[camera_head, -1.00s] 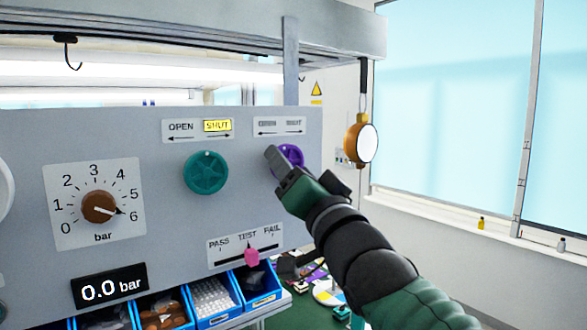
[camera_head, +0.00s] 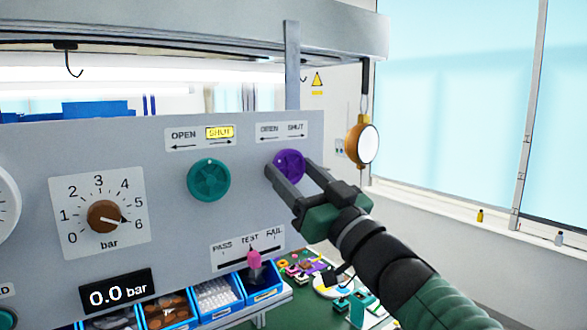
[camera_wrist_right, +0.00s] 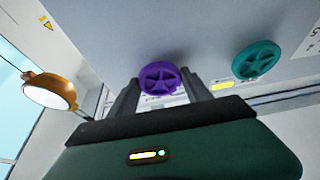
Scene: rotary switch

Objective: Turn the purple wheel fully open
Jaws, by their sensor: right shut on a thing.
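The purple wheel (camera_head: 288,167) is mounted on the right part of the grey panel. In the head view the fingers of my right gripper (camera_head: 289,168) lie on its left and right sides, shut on its rim. In the right wrist view the purple wheel (camera_wrist_right: 160,78) sits between the two dark fingers (camera_wrist_right: 160,92). Its OPEN/SHUT label (camera_head: 282,131) is above it in the head view, with neither word lit yellow. My left gripper is in neither view.
A teal wheel (camera_head: 209,180) is left of the purple one, its SHUT label (camera_head: 219,132) lit yellow. A pink slider (camera_head: 254,259) is below. A round orange-rimmed thing (camera_head: 362,140) hangs to the right. Blue bins (camera_head: 217,318) stand below the panel.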

